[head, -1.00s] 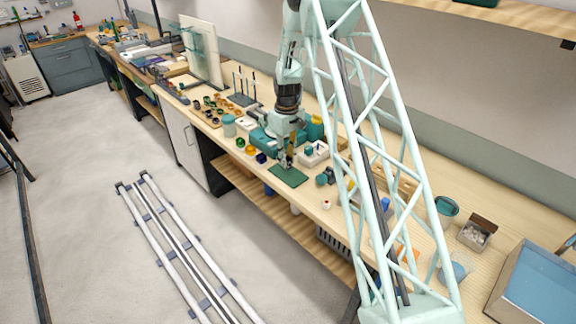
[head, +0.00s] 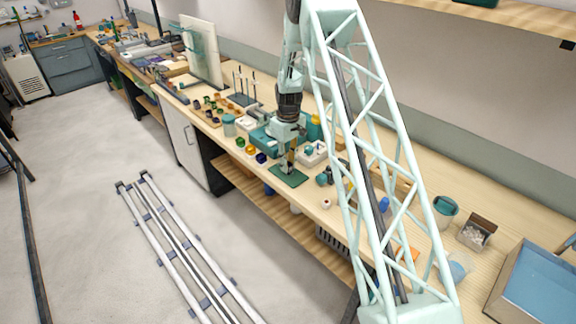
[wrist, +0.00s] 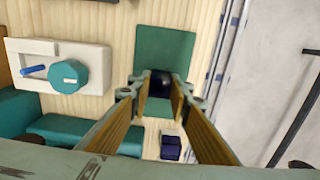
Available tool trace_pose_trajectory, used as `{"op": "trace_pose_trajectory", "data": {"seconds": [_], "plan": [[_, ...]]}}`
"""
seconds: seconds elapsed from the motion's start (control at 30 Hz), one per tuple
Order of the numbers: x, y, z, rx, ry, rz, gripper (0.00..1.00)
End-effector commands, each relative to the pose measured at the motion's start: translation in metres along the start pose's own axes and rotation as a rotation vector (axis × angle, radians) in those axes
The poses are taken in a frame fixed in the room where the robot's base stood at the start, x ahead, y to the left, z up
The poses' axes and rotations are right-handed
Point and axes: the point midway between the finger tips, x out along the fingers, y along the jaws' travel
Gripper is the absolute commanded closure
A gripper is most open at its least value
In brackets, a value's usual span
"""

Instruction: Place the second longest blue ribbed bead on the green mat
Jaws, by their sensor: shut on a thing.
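The green mat (head: 296,182) lies near the front edge of the bench, and it also shows in the wrist view (wrist: 165,45). My gripper (head: 288,171) is directly over the mat, with its fingertips low and close to its surface. In the wrist view my gripper (wrist: 158,92) is shut on a dark blue bead (wrist: 160,82), partly hidden between the fingers. I cannot tell whether the bead touches the mat. Another dark blue bead (head: 262,158) stands on the bench left of the mat, and it also shows in the wrist view (wrist: 171,147).
Green and amber beads (head: 250,149) stand left of the mat. A white block with a teal knob (wrist: 68,76) is beside the mat in the wrist view. Teal pieces (head: 325,177) lie to its right. The bench's front edge is close to the mat.

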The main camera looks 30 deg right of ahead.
Motion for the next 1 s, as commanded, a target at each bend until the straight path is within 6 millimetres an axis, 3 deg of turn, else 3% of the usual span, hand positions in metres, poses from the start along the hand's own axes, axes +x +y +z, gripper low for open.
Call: {"op": "trace_pose_trajectory", "data": {"seconds": [0.03,0.07,0.2,0.7,1.0], "plan": [[0.002,0.0,0.0,0.0,0.0,0.0,0.93],[0.002,0.0,0.0,0.0,0.0,0.0,0.8],[0.001,0.0,0.0,0.0,0.0,0.0,0.69],[-0.003,0.0,0.0,0.0,0.0,0.0,0.69],[-0.028,0.0,-0.001,0.0,0.002,0.001,0.69]]}}
